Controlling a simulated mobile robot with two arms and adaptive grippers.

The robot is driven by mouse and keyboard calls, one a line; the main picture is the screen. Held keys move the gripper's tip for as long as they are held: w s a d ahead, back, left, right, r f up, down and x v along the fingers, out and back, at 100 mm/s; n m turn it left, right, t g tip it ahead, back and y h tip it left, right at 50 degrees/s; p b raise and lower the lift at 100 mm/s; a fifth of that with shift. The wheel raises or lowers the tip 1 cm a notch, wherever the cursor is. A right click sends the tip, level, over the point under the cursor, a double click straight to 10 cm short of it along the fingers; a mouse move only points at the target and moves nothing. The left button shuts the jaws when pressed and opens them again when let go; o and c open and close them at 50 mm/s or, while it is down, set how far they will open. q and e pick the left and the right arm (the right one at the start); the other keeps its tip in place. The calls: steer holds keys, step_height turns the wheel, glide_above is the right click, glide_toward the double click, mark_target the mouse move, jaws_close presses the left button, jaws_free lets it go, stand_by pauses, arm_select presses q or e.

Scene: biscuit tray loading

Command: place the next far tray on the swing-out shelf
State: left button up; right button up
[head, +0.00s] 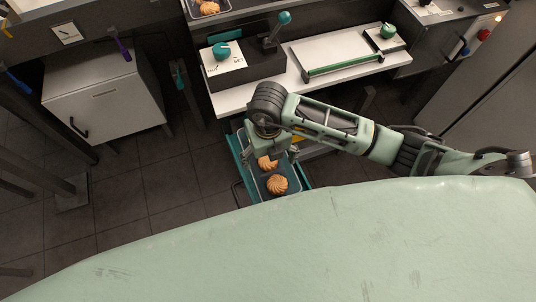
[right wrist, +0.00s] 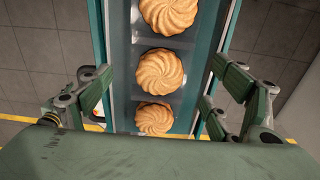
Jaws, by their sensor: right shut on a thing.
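A dark tray (right wrist: 140,93) with a row of swirled golden biscuits lies between the two fingers of my right gripper (right wrist: 160,78) in the right wrist view. The gripper is shut on this tray. Teal side rails (right wrist: 218,60) run along both sides of the tray, and they look like the swing-out shelf; I cannot tell whether the tray rests on them. In the head view, my right gripper (head: 268,140) hangs over the far end of the tray (head: 262,185), where two biscuits show; the rest is hidden by my arm and body. My left gripper is not in view.
A white-topped bench (head: 240,101) with a lever, a green-knobbed box (head: 222,62) and a flat press (head: 335,56) stands just behind. Another biscuit (head: 209,7) lies at the top edge. A white cabinet (head: 105,92) stands at left. Tiled floor (head: 150,185) left of the tray is clear.

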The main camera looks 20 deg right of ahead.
mark_target(268, 159)
steer(key=o, duration=1.1)
steer(key=shift+f, duration=0.1)
step_height(268, 159, up, 12)
steer(key=shift+r, duration=0.2)
